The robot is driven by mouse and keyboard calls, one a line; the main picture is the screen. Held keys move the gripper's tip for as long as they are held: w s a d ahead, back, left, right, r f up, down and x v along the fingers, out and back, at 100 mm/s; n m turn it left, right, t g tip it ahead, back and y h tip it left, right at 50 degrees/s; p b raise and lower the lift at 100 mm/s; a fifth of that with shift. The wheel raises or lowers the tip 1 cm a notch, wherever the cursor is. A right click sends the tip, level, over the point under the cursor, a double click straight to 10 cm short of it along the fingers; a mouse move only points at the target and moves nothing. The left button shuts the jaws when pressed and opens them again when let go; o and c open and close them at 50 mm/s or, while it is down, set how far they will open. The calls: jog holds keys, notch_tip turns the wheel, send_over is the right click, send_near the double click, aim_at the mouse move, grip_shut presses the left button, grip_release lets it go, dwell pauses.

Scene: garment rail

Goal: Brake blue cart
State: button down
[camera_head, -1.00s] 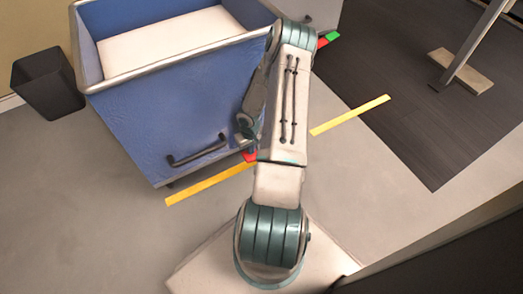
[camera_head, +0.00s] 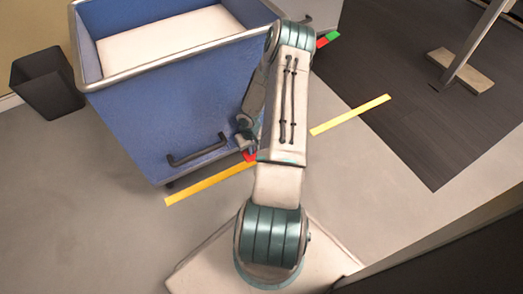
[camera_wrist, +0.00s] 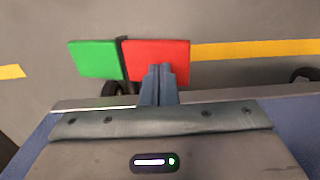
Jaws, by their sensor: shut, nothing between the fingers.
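The blue cart (camera_head: 175,115) stands at the left of the head view, with a dark handle (camera_head: 197,150) on its near side and a white load inside. Its foot pedal shows in the wrist view with a green half (camera_wrist: 95,59) on the left and a red half (camera_wrist: 165,60) on the right. In the head view only a bit of the red half (camera_head: 249,156) shows beside my arm. My gripper (camera_wrist: 160,70) is shut and empty. Its fingertips overlap the red half in the wrist view; I cannot tell whether they touch it. My arm partly hides the gripper in the head view.
Another cart (camera_head: 310,12) with a red and green pedal (camera_head: 328,39) stands behind. A dark bin (camera_head: 47,84) is at the left. A yellow floor line (camera_head: 350,115) runs past the blue cart. A post with a wooden foot (camera_head: 460,72) stands right. Floor between is clear.

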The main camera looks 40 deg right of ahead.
jog(key=shift+f+b, duration=1)
jog(key=shift+f, duration=0.25)
dwell(0.3)
jog(key=shift+r, duration=0.1)
jog(key=shift+r+p, duration=2.8)
jog(key=shift+r, duration=0.7)
